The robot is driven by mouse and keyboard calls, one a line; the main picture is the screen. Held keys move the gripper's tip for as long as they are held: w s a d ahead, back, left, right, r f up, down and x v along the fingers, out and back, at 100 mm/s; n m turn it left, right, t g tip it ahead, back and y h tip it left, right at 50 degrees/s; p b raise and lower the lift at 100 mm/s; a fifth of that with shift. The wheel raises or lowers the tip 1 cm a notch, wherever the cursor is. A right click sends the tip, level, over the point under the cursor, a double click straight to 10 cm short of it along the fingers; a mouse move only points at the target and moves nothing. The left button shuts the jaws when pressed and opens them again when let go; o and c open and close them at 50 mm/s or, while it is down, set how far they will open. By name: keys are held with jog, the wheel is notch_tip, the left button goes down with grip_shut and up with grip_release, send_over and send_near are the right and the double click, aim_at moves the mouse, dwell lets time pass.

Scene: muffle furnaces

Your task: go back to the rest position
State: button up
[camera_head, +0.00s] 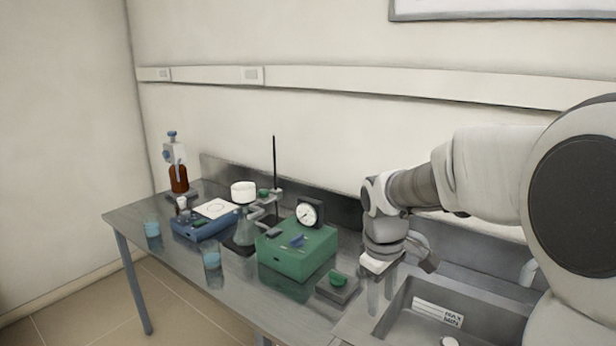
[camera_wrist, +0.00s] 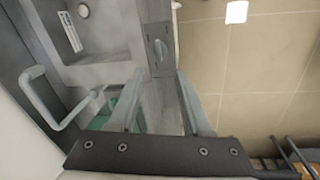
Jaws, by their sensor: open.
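My gripper (camera_head: 380,298) points down in the head view, over the bench between the green box and the sink. Its two pale fingers are apart and nothing shows between them. In the wrist view my gripper (camera_wrist: 160,90) also shows open and empty, with grey metal bench surface and the tiled floor beyond the fingers. My arm reaches in from the right and is bent down at the wrist.
The sink (camera_head: 390,318) is just right of my gripper. Space above the bench is clear.

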jog(key=s+r+m+t, duration=0.2)
jog(key=s+r+m, duration=0.1)
jog(key=s, duration=0.7)
jog(key=s+r+m+t+y, duration=0.1)
jog(key=s+r+m, duration=0.3)
jog(key=s, duration=0.6)
jog(key=shift+s+m+t, duration=0.15)
jog(key=shift+m+t, duration=0.45)
jog(key=shift+d, duration=0.1)
